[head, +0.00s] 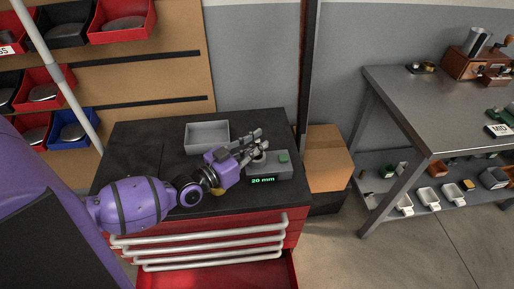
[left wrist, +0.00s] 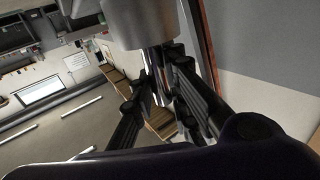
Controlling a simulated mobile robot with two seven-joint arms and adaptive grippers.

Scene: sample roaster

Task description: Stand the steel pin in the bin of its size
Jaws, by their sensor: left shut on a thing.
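My left gripper (head: 256,143) reaches in over the black top of the red tool cabinet, just above and behind a grey gauge (head: 262,171) whose green display reads 20 mm. In the head view the pin is too small and too covered by the fingers to make out clearly. Red, black and blue bins (head: 73,134) hang on the board at left; their sizes cannot be read. My right gripper is out of view.
An empty-looking grey tray (head: 207,137) stands on the cabinet top behind my arm. A brown box (head: 328,150) stands right of the cabinet. A steel table (head: 420,95) with a lower shelf of small parts is at right. A pale pole crosses in front of the bins.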

